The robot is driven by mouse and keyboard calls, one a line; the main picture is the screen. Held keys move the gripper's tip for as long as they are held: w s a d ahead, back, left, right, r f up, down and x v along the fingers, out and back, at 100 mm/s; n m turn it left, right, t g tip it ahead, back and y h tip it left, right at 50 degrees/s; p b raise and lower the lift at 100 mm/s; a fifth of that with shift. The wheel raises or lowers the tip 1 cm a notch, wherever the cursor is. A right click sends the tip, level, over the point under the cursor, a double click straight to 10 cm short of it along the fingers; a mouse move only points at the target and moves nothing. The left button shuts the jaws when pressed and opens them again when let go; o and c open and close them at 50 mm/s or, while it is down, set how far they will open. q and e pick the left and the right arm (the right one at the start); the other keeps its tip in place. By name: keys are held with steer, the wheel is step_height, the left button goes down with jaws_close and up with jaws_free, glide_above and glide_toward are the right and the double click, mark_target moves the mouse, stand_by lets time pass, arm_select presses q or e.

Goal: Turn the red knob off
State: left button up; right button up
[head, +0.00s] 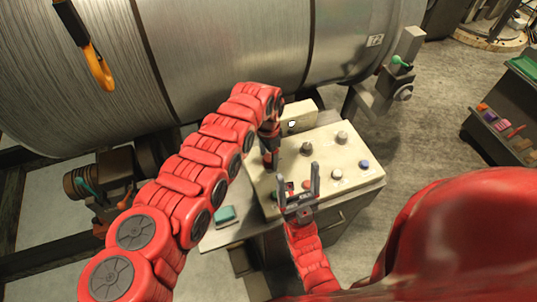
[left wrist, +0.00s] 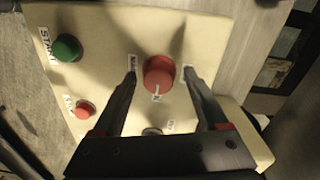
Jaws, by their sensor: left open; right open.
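The red knob (left wrist: 159,75) is round, with a white mark on its lower edge in the left wrist view. It sits on a cream control panel (left wrist: 215,25), which also shows in the head view (head: 355,145). My left gripper (left wrist: 159,75) is open, with one finger on each side of the knob and a gap visible on both sides. In the head view my left gripper (head: 269,156) is over the panel's left part; I cannot make out the knob there. My right gripper (head: 299,172) is open over the panel's front edge, with nothing visibly held.
A green START button (left wrist: 68,48) and a red STOP button (left wrist: 85,109) are left of the knob. Grey knobs (head: 342,138) and a blue button (head: 364,164) are farther right on the panel. A large cable drum (head: 220,50) stands behind. Open floor (head: 430,110) lies right.

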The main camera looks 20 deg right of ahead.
arm_select(q)
jaws_close()
stand_by(0.4)
